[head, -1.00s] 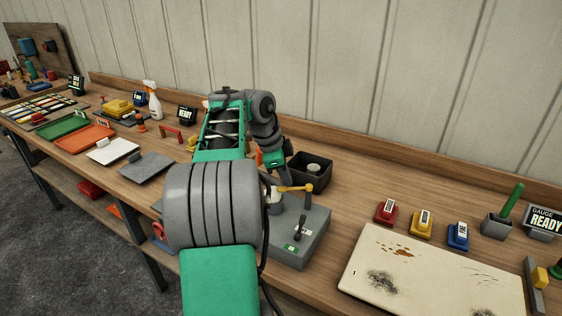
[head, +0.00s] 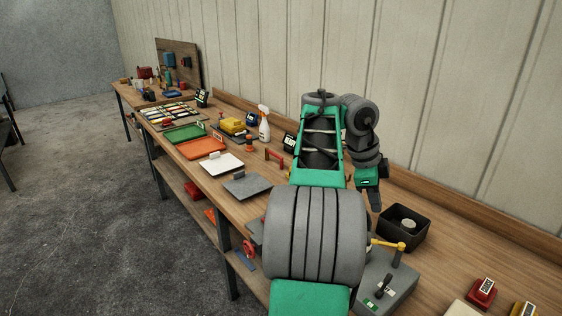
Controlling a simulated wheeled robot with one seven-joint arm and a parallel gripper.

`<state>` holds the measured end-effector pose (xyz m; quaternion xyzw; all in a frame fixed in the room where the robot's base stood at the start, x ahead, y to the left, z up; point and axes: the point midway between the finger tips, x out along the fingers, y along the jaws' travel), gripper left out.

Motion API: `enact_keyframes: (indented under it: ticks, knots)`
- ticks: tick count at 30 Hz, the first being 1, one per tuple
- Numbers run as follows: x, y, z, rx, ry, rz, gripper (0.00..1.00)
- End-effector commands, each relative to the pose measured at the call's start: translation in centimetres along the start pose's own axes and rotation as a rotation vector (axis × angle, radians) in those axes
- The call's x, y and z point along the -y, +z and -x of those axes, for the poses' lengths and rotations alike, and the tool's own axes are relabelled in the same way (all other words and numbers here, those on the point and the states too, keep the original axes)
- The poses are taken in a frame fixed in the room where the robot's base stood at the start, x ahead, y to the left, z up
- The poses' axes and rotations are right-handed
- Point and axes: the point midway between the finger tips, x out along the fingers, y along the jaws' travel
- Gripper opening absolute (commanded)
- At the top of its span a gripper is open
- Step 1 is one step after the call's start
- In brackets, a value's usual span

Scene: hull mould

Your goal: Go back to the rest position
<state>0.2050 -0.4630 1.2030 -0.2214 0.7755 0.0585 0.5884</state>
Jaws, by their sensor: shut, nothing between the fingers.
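My gripper (head: 375,201) hangs at the end of my green and grey arm, above the wooden bench (head: 460,258). It points down, its dark fingers are together, and it holds nothing. It is just left of a black open box (head: 405,228) with a pale round piece inside. My forearm hides part of the bench behind it.
A grey fixture (head: 385,285) with a yellow handle stands below my gripper in the picture. Trays, including an orange one (head: 201,148), a spray bottle (head: 264,124) and a red handle (head: 274,157) line the bench leftward. Open floor (head: 85,230) lies at left.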

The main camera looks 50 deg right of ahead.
Motion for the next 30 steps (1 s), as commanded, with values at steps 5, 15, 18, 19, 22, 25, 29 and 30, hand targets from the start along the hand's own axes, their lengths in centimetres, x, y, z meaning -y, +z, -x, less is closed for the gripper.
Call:
enact_keyframes:
  ticks: [5,15,18,19,22,25,29,30]
  knots:
    - [1.9,-0.1,-0.3,-0.036,-0.052,0.312,0.0]
    - [-5.9,11.4,-9.9,0.092,-0.075,1.407,0.0]
    - [-11.2,17.2,-9.1,0.161,-0.167,1.681,0.0]
    - [-13.1,18.9,-8.7,0.181,-0.196,1.756,0.0]
    - [-19.8,23.9,-6.8,0.24,-0.304,1.981,0.0]
    - [-26.9,27.3,-4.5,0.272,-0.419,2.195,0.0]
    - [-32.5,30.3,0.8,0.225,-0.65,2.396,0.0]
    - [-33.5,31.1,2.6,0.211,-0.727,2.436,0.0]
